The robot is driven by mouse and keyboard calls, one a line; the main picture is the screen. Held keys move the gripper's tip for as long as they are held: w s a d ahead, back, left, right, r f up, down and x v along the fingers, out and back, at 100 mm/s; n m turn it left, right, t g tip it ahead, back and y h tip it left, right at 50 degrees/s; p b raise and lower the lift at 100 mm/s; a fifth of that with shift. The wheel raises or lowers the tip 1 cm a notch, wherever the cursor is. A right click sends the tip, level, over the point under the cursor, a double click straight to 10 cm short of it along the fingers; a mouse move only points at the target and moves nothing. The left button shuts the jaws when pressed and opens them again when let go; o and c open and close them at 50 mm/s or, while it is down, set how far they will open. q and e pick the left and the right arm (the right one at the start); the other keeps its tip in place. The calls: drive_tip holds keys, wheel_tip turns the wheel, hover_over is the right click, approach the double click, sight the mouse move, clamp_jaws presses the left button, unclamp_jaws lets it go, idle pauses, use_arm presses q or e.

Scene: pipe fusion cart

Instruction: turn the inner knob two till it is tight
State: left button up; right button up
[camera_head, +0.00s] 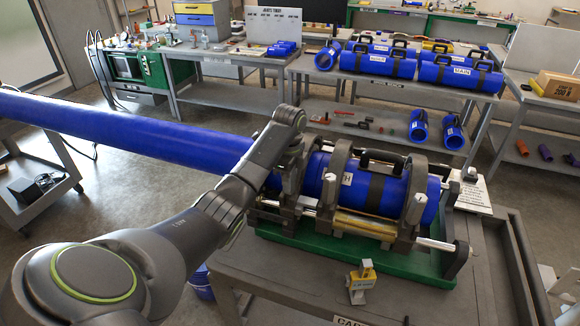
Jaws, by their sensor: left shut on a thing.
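The pipe fusion machine (350,222) stands in a green tray (300,238) on the cart, with dark ring clamps around the blue pipe. My left arm reaches over from the lower left, and its wrist bends down at the clamps on the left. My left gripper (292,158) points down there and is shut on a clamp knob, which the wrist and fingers mostly hide. I cannot read which number that knob bears. Other light grey knob posts show at the front of the clamps, one of them in the middle (329,190). My right gripper is out of view.
A long blue pipe (120,122) runs in from the left, behind my arm. A small yellow and grey device (362,280) stands on the cart top (270,280) in front. Benches with blue pipe pieces (378,62) stand behind.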

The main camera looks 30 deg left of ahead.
use_arm(q)
drive_tip(key=shift+a, duration=0.1)
drive_tip(key=shift+s+m, duration=0.1)
drive_tip(key=shift+m, duration=1.6)
drive_tip(key=shift+m, duration=1.5)
drive_tip(key=shift+m, duration=1.5)
